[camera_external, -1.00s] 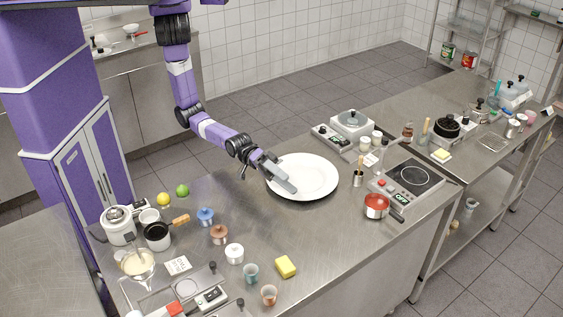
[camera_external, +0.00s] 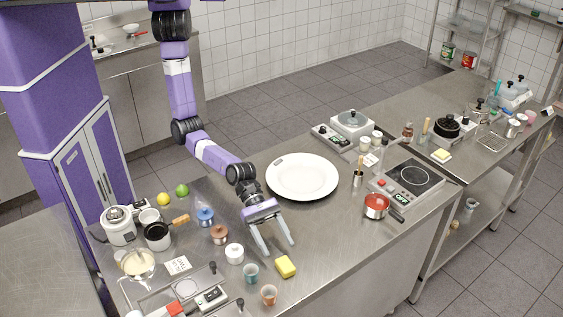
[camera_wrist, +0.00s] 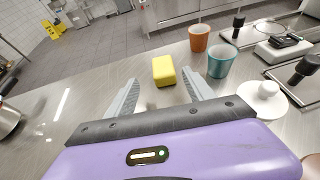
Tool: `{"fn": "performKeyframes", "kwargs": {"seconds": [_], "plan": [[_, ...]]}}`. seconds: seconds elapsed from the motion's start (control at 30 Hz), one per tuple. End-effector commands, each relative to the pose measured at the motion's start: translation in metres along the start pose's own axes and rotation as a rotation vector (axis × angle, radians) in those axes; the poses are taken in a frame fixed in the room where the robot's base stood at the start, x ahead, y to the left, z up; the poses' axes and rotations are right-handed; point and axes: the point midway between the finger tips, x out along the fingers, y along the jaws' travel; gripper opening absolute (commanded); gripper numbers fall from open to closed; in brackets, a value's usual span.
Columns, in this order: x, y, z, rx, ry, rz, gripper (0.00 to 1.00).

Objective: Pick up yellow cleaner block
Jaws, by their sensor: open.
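The yellow cleaner block (camera_external: 286,266) lies on the steel counter (camera_external: 330,240) near its front edge. In the wrist view the yellow block (camera_wrist: 164,70) appears ahead of and between my two fingers. My gripper (camera_external: 279,249) is open and empty, with its fingers spread and pointing down toward the counter. In the external view its fingertips are just behind the block and apart from it. The wrist view also shows my gripper (camera_wrist: 162,88).
A large white plate (camera_external: 302,176) lies behind my gripper. The counter right of the block is clear.

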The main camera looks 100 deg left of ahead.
Motion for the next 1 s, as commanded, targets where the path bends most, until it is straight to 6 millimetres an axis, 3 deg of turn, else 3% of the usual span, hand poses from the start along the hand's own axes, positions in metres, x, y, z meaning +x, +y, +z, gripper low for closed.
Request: {"fn": "performKeyframes", "kwargs": {"seconds": [0.63,0.97,1.0], "plan": [[0.063,-0.006,0.0,0.001,-0.002,0.002,0.62],[0.069,-0.006,0.001,0.004,-0.002,0.001,0.62],[0.068,-0.007,0.001,0.004,-0.002,0.001,0.58]]}}
